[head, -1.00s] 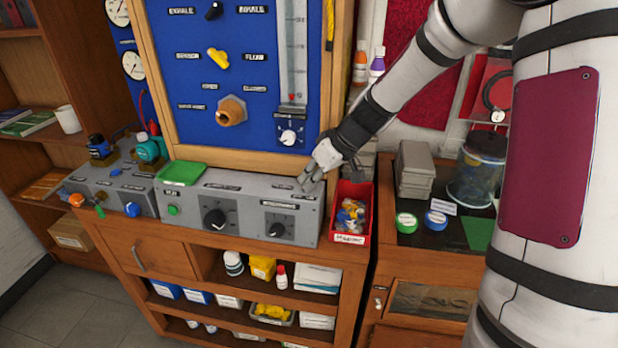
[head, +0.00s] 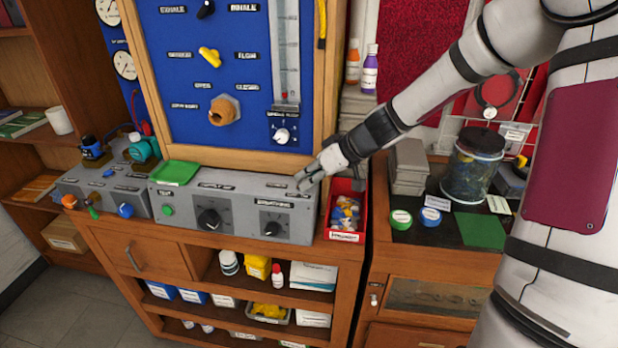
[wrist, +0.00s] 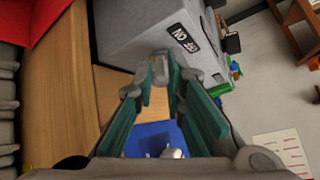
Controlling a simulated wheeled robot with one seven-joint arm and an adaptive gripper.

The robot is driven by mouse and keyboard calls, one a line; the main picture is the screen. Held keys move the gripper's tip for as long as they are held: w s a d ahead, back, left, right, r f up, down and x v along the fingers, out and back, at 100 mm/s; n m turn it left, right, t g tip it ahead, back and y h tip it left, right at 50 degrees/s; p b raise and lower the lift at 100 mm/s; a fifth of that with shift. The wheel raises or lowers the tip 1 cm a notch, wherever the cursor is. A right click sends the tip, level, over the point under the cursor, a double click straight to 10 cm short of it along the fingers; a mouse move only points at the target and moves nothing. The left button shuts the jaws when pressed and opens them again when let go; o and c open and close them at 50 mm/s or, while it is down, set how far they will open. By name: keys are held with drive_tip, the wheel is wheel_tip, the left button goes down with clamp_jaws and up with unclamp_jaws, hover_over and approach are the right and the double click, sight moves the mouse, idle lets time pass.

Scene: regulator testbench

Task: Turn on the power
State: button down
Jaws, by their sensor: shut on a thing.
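The grey control box (head: 185,206) stands on the wooden cabinet, with large black knobs and a green button on its front. My gripper (head: 303,184) is at the right end of its top, reaching in from the right. In the wrist view my gripper (wrist: 160,80) has its green-padded fingers closed together at the tips on a small grey switch (wrist: 160,66). A black label (wrist: 184,38) with white letters, seen turned, is on the box beside it. The fingers hide much of the switch, so I cannot tell its position.
A red bin (head: 344,230) of small parts stands just right of the box. A green tray (head: 175,172) lies on the box's left top. The blue panel (head: 235,100) rises behind, and bottles (head: 370,70) stand right of it.

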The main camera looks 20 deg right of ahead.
drive_tip(key=c, duration=1.7)
unclamp_jaws()
drive_tip(key=shift+o, duration=0.2)
drive_tip(key=shift+d, duration=0.1)
drive_tip(key=v, duration=1.2)
